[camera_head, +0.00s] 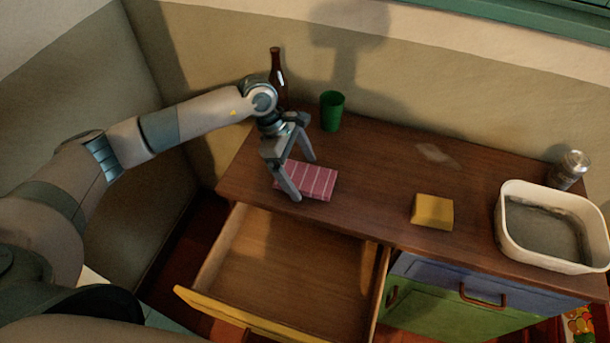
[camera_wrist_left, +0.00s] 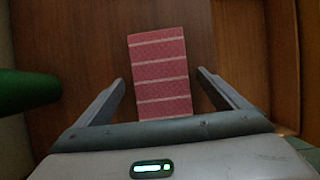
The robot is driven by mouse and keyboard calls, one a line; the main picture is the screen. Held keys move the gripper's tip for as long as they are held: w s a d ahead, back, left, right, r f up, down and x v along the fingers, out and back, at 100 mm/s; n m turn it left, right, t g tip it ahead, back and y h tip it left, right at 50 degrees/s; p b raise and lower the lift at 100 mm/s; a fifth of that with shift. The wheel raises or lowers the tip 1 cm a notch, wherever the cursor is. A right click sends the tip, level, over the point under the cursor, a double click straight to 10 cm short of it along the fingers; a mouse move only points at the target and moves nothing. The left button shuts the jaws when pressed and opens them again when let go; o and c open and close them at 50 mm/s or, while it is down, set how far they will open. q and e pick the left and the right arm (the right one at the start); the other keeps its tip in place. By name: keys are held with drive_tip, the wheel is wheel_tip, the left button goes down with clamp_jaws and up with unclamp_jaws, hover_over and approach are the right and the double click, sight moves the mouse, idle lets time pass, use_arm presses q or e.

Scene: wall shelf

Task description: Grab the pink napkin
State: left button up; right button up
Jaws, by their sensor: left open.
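The pink napkin (camera_head: 316,180) is a folded rectangle with pale stripes, lying flat on the left part of the wooden cabinet top. My left gripper (camera_head: 303,178) is open above the napkin, and its fingers hide part of it in the head view. In the left wrist view the napkin (camera_wrist_left: 160,75) lies ahead, between the lines of the two spread fingers (camera_wrist_left: 160,85). Nothing is held between them. My right gripper is not in view.
A brown bottle (camera_head: 277,70) and green cup (camera_head: 332,111) stand behind the gripper. A yellow block (camera_head: 432,211), white basin (camera_head: 506,237) and can (camera_head: 569,170) are to the right. An open, empty drawer (camera_head: 290,270) juts out below the front edge.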

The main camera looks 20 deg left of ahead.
sight(309, 176)
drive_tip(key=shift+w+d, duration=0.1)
use_arm(q)
drive_tip(key=c, duration=1.1)
drive_tip(key=shift+c, duration=0.2)
drive_tip(key=shift+r, duration=0.1)
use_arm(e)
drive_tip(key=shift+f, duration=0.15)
use_arm(q)
drive_tip(key=shift+r+b, duration=0.45)
drive_tip(key=shift+r, duration=0.05)
wheel_tip(309, 176, up, 2)
drive_tip(key=shift+r+b, duration=0.1)
drive_tip(key=shift+b, duration=0.6)
drive_tip(key=d+r, duration=0.1)
drive_tip(key=d+r+b, duration=0.1)
drive_tip(key=shift+s+d, duration=0.3)
drive_tip(key=s+d+r+b, duration=0.2)
drive_tip(key=d+r, duration=0.3)
drive_tip(key=d, duration=0.3)
drive_tip(key=shift+d+r+b, duration=0.3)
drive_tip(key=shift+d+b, duration=0.1)
drive_tip(key=shift+b, duration=0.2)
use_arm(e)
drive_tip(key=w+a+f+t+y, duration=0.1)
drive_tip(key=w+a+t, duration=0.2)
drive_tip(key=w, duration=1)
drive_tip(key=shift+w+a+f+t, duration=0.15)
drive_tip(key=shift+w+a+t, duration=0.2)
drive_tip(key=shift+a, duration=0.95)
